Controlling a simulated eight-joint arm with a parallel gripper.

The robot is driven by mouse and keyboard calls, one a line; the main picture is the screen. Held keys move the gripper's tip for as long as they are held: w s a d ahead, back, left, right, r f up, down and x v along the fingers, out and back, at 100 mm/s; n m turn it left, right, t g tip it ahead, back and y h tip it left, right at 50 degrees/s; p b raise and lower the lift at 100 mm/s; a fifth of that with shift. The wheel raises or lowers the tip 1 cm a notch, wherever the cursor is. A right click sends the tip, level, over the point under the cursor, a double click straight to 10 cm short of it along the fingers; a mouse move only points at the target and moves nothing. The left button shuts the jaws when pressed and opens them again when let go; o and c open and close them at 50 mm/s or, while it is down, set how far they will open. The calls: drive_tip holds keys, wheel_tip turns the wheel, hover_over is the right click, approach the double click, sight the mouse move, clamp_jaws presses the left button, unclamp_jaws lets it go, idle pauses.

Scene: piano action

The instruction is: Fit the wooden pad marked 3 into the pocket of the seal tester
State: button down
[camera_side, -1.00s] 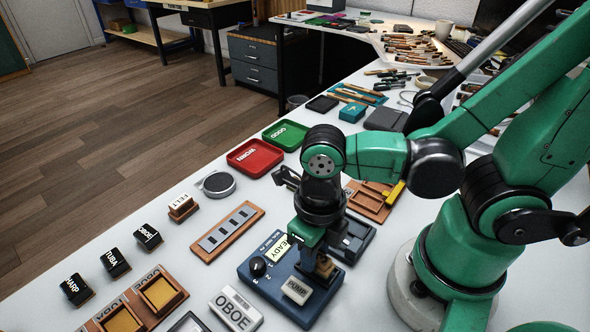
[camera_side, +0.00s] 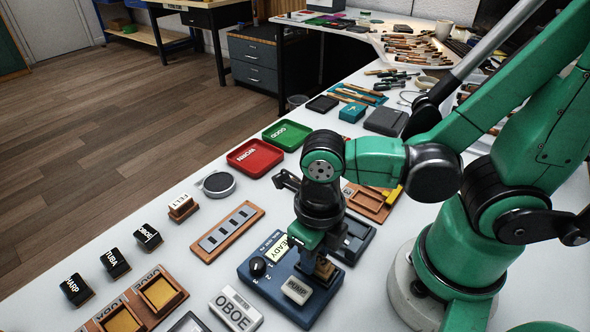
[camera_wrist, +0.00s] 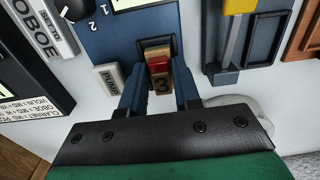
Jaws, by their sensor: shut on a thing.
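The wooden pad marked 3 (camera_wrist: 160,84) has a red layer and is clamped between the two fingers of my gripper (camera_wrist: 158,88). In the side view the pad (camera_side: 324,268) is a small tan block at my gripper (camera_side: 321,262), at the right part of the seal tester. The seal tester (camera_side: 258,291) is a blue box with a black knob, a READY display and a PUMP button; its blue top also shows in the wrist view (camera_wrist: 108,40). The pad stands at the dark pocket (camera_wrist: 156,43); its lower end is hidden, so I cannot tell how deep it sits.
The PUMP button (camera_side: 296,291) is close beside my gripper. Red (camera_side: 255,157) and green (camera_side: 287,135) trays stand farther back.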

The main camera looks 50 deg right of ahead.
idle(0.3)
drive_tip(key=c, duration=0.5)
unclamp_jaws()
drive_tip(key=shift+c, duration=0.2)
drive_tip(key=shift+r, duration=3.45)
